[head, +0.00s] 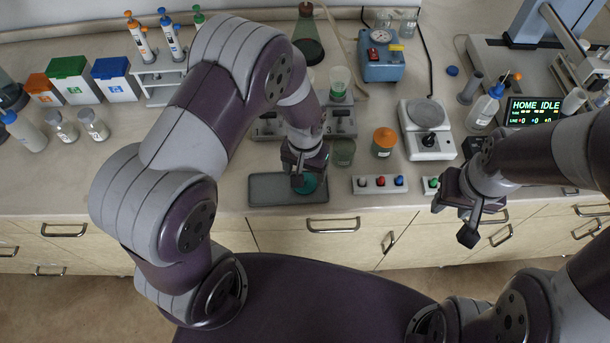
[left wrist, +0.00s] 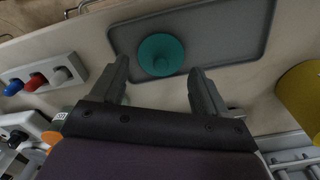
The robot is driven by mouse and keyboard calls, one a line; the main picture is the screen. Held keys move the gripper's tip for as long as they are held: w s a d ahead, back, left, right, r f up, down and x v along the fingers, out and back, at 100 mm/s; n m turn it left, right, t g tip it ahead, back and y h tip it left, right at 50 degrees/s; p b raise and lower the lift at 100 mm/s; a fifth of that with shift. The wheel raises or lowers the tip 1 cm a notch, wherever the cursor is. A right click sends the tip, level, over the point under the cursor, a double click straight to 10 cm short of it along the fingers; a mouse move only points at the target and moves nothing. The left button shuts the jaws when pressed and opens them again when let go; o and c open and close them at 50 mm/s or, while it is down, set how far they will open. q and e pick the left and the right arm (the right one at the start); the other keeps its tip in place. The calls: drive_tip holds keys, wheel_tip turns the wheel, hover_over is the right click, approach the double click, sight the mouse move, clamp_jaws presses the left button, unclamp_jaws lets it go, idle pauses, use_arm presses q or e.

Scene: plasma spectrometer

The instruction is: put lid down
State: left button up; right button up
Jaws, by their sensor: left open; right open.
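The teal round lid with a small knob (left wrist: 161,54) lies on the grey tray (left wrist: 235,35), close to the tray's edge. It also shows in part in the head view (head: 308,186), half hidden by my left gripper. My left gripper (left wrist: 163,72) is open just above the lid; its two fingers stand apart on either side, with visible gaps to the lid. In the head view the left gripper (head: 300,177) hangs over the tray (head: 265,190). My right gripper (head: 468,225) is open and empty in front of the bench edge at the right.
An open green glass (head: 343,153) stands behind the tray, beside an orange-capped jar (head: 384,142). A strip with coloured knobs (head: 380,184) lies right of the tray. The bench left of the tray is mostly clear.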

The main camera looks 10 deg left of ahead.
use_arm(q)
wheel_tip(320, 180, up, 9)
drive_tip(key=b, duration=0.1)
drive_tip(key=s+a+r+n+t, duration=0.1)
drive_tip(key=s+a+r, duration=0.3)
drive_tip(key=s+a, duration=0.3)
drive_tip(key=shift+s+r, duration=0.15)
drive_tip(key=shift+s, duration=0.65)
drive_tip(key=shift+a, duration=0.1)
